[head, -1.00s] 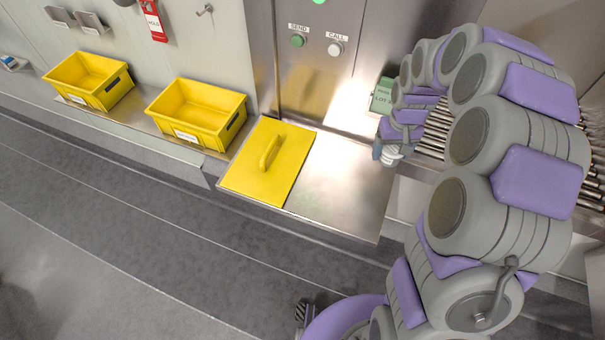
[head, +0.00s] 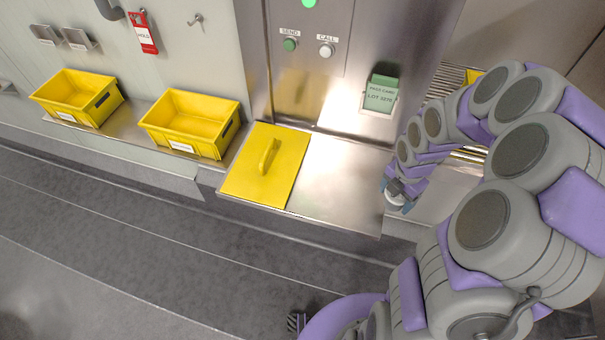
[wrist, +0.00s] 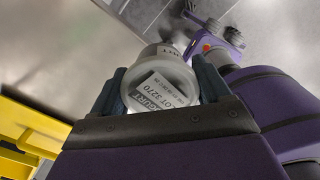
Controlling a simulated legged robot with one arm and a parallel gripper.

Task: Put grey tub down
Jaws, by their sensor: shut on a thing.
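The grey tub (wrist: 158,88) is in my gripper (wrist: 160,80), between its two dark fingers in the wrist view. Its round end faces the camera and carries a white label with "YOGURT" and a lot number. In the head view my gripper (head: 397,190) is at the right end of the steel shelf, with a small pale part of the tub (head: 397,200) showing below it. The tub is above floor level; I cannot tell if it touches anything. Most of it is hidden in the head view.
A yellow lid with a handle (head: 264,165) covers the left part of the steel shelf (head: 340,180); its right part is bare. Two yellow bins (head: 76,97) (head: 190,122) stand to the left. A green card holder (head: 381,93) and SEND and CALL buttons are on the wall.

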